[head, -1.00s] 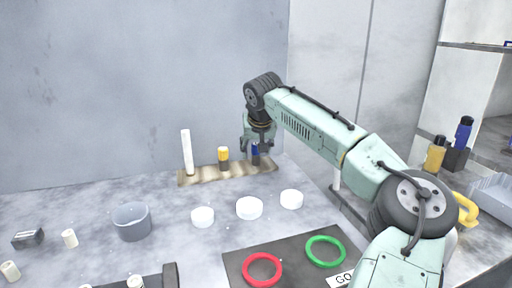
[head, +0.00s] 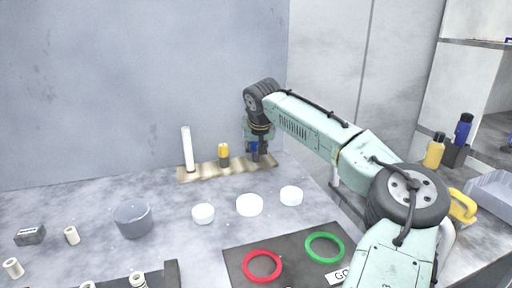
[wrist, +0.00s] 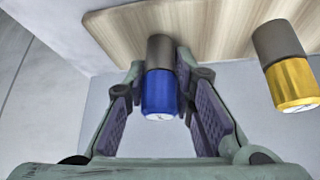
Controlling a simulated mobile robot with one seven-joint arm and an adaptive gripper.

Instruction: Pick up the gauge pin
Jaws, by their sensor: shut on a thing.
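A blue gauge pin with a grey lower part stands upright at the right end of a wooden rack (head: 205,174). It shows in the wrist view (wrist: 159,92) between the two finger pads, and partly in the head view (head: 253,147), where my fingers cover much of it. My gripper (head: 257,154) is over that end of the rack, shut on the blue pin; the wrist view also shows it (wrist: 160,108). The grey part of the pin still meets the rack (wrist: 205,25).
A yellow and grey pin (head: 224,154) and a tall white rod (head: 188,150) stand on the same rack, left of my gripper. White round pucks (head: 249,205) and a grey cup (head: 132,220) are in front. A dark mat with red (head: 262,266) and green rings (head: 324,248) lies nearer.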

